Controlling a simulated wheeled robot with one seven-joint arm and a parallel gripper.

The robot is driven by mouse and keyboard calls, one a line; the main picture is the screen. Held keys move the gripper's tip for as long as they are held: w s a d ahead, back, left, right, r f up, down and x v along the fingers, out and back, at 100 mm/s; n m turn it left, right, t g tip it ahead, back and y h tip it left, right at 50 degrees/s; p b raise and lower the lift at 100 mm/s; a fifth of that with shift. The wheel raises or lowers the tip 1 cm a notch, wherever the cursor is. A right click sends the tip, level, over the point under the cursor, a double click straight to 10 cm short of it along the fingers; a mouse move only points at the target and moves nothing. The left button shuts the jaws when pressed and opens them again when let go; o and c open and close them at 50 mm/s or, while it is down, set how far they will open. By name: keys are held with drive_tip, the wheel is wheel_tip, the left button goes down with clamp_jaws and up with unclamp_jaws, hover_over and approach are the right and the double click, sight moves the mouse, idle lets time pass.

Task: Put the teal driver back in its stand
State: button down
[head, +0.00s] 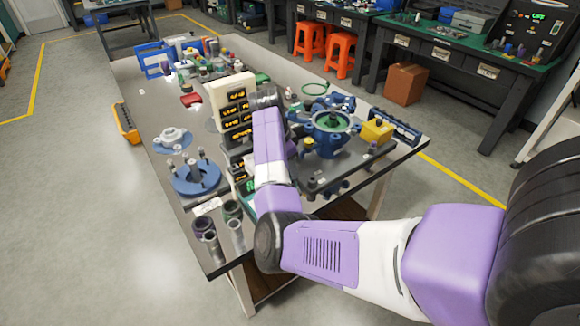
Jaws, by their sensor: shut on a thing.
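I cannot make out the teal driver in the head view. My arm crosses the workbench (215,258) from the right and rises to a dark wrist joint beside the cream display unit. My gripper is hidden behind my own arm and wrist, so its fingers and anything in them do not show.
A blue round fixture with posts (196,180) and a white flanged part (172,136) lie left of my arm. The cream display unit (229,95) stands mid-bench. A blue valve-like assembly (331,130) and yellow block (377,130) are at right. Blue bins (155,60) stand at the far end.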

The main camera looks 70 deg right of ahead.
drive_tip(key=shift+f, duration=0.65)
idle(1.2)
drive_tip(key=c, duration=0.8)
unclamp_jaws()
drive_tip(key=shift+c, duration=0.2)
drive_tip(key=shift+f, duration=0.1)
wheel_tip(320, 180, up, 9)
drive_tip(key=p, duration=0.7)
drive_tip(key=shift+p, duration=0.35)
